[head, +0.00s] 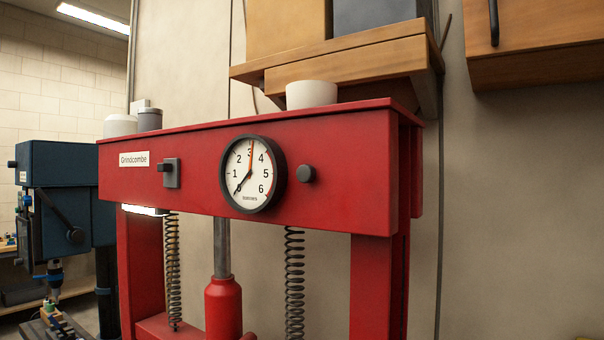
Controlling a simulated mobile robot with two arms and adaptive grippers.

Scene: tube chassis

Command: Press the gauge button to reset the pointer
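The round gauge (249,187) with a black rim and white dial is mounted on the front of a red press beam (345,170). Its orange pointer (252,155) points almost straight up, just past the 3. A dark hand points down-left at the 0. A round black button (306,173) sticks out of the beam just right of the gauge, with nothing touching it. A small dark switch (171,172) on a grey plate is left of the gauge. Neither of my grippers is in view.
A white bowl (311,94) and small containers (149,119) stand on top of the beam. A wooden shelf (347,66) overhangs it, and a wooden cabinet (540,65) hangs at upper right. A blue drill press (62,210) stands at left. The space before the gauge looks clear.

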